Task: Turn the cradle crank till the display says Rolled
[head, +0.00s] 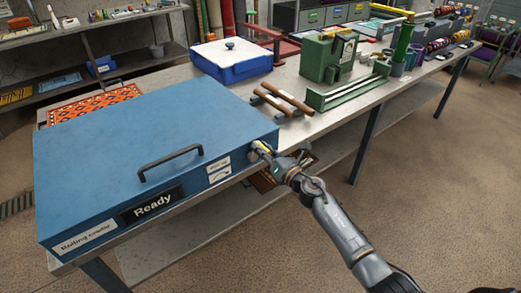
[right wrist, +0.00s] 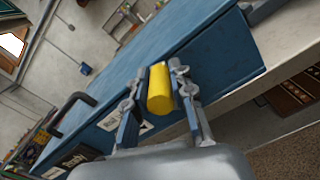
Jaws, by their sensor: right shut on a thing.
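The blue rolling cradle (head: 150,135) lies on the bench at the left, with a black handle on its lid. Its black display (head: 152,205) reads "Ready". The yellow grip of the crank (right wrist: 160,90) sits between the two fingers of my right gripper (right wrist: 163,78) in the right wrist view. In the head view my right gripper (head: 264,152) is at the right end of the cradle's front, shut on that grip. The rest of the crank is mostly hidden by the gripper. My left gripper is not in view.
An orange patterned rug (head: 95,103) lies behind the cradle. Behind and right stand a blue box with a white lid (head: 231,60), two brown rollers (head: 285,98), a green rack (head: 347,88) and a green machine (head: 328,57). The floor in front is clear.

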